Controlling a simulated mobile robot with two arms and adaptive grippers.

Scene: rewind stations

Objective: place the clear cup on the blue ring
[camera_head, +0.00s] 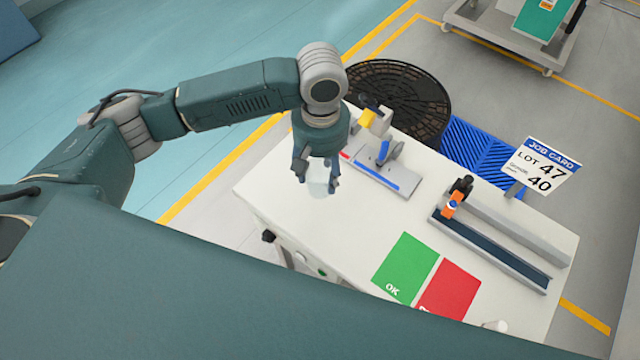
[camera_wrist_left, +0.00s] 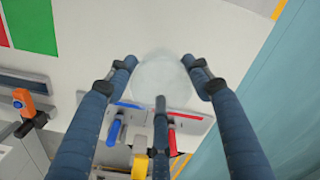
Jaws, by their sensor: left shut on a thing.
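The clear cup (camera_head: 318,186) is pale and see-through, held between the fingers of my left gripper (camera_head: 316,180) over the left part of the white table. In the left wrist view the cup (camera_wrist_left: 158,74) shows as a round, pale shape with the fingers around its sides. The left gripper is shut on it. I cannot tell from these views how far its base is from the table. I cannot make out a blue ring; the gripper or cup may hide it. My right gripper is not in view.
A fixture (camera_head: 372,180) with blue and red strips stands just right of the cup. The white table (camera_head: 300,230) also bears a green OK mat (camera_head: 405,265), a red mat (camera_head: 450,290), a dark channel (camera_head: 490,250) and a job card (camera_head: 540,165). Bare tabletop lies left and in front.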

